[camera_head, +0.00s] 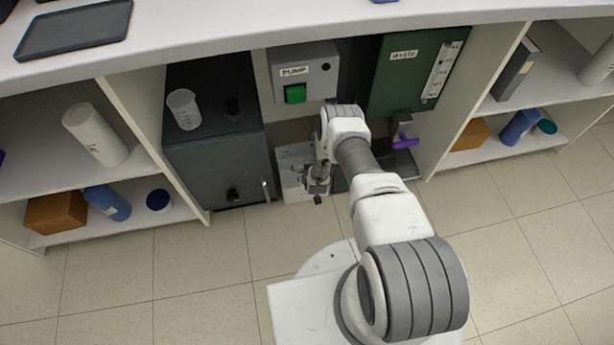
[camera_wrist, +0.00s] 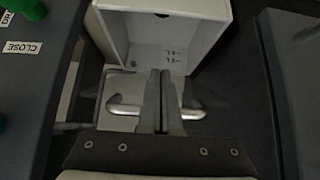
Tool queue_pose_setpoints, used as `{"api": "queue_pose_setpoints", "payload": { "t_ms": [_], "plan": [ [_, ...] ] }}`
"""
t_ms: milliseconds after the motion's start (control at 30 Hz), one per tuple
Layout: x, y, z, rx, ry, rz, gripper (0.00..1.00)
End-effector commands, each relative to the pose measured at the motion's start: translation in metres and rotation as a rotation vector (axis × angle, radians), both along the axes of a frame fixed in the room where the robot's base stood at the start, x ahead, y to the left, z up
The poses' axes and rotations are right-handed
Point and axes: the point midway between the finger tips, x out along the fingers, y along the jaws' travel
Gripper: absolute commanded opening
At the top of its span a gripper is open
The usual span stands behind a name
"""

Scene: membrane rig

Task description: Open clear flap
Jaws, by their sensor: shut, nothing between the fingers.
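A white box (camera_wrist: 205,35) with an open-looking front shows in the wrist view, with a metal bar handle (camera_wrist: 193,112) running across below it. A see-through pane appears to lie around the handle, but its edges are hard to tell. My gripper (camera_wrist: 160,75) is shut and empty, its fingers crossing in front of the middle of the handle; whether they touch it I cannot tell. In the head view the white box (camera_head: 290,160) stands low under the pump unit, and my gripper (camera_head: 318,196) is at its right side. My arm hides part of that area.
A dark cabinet (camera_head: 215,160) with a beaker (camera_head: 184,109) on it stands to the left. The grey pump unit (camera_head: 303,72) is above, and the green waste tank (camera_head: 385,75) with a purple-handled valve (camera_head: 405,140) is right. A "CLOSE" label (camera_wrist: 22,47) sits left in the wrist view.

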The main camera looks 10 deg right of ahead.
Motion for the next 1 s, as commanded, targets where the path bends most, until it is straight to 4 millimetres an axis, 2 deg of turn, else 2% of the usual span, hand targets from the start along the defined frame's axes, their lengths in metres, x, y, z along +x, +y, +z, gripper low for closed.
{"api": "queue_pose_setpoints", "payload": {
  "t_ms": [1000],
  "plan": [
    [0.041,-0.001,0.049,-0.001,0.004,-0.001,0.0]
  ]
}}
